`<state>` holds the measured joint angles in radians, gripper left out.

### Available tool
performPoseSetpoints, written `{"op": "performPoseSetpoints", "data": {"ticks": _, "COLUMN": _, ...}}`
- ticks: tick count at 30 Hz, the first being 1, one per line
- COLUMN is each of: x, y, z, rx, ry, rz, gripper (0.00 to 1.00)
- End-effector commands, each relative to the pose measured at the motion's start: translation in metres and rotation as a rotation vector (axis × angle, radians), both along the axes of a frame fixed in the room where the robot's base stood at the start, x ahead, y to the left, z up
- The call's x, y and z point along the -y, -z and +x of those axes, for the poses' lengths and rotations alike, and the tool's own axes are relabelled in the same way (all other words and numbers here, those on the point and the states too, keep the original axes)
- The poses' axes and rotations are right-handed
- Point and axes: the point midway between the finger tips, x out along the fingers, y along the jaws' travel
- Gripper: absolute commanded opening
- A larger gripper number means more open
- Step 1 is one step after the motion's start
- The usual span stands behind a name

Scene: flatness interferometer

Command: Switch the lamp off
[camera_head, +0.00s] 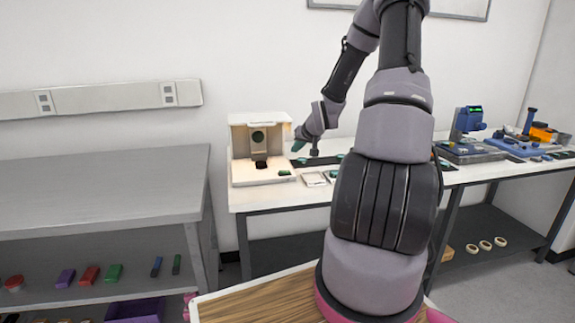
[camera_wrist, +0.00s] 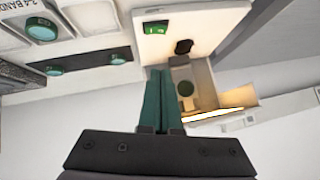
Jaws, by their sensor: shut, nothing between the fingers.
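The interferometer, an open cream box (camera_head: 237,160), stands at the left end of the white bench, its inside lit warm. The wrist view shows its pale base (camera_wrist: 200,20) and a bright lamp strip (camera_wrist: 205,116). A green switch (camera_wrist: 156,28) with small white marks sits on the base near its edge; it also shows in the head view (camera_head: 284,173). My gripper (camera_wrist: 160,72) has its green fingers together and empty. In the head view the fingertips (camera_head: 298,146) are at the box's right side, above the switch's level and apart from it.
A dark strip with green discs (camera_wrist: 90,58) and pale trays (camera_head: 314,179) lie right of the box on the bench. A dark piece (camera_wrist: 183,47) sits on the box's base. Blue instruments (camera_head: 468,122) stand farther right. A grey shelf table (camera_head: 100,190) is at left.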

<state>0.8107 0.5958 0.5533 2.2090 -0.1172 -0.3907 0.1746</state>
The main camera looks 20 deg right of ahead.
Motion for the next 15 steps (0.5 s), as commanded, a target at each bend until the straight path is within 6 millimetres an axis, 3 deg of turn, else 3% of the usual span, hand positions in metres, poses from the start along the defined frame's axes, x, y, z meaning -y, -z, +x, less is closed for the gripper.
{"op": "performPoseSetpoints", "data": {"ticks": 5, "x": -0.002, "y": 0.011, "z": 0.011, "rx": -0.001, "ry": -0.001, "rz": 0.002, "gripper": 0.0}}
{"op": "performPoseSetpoints", "data": {"ticks": 15, "x": -0.005, "y": 0.059, "z": 0.063, "rx": 0.0, "ry": -0.002, "rz": 0.002, "gripper": 0.0}}
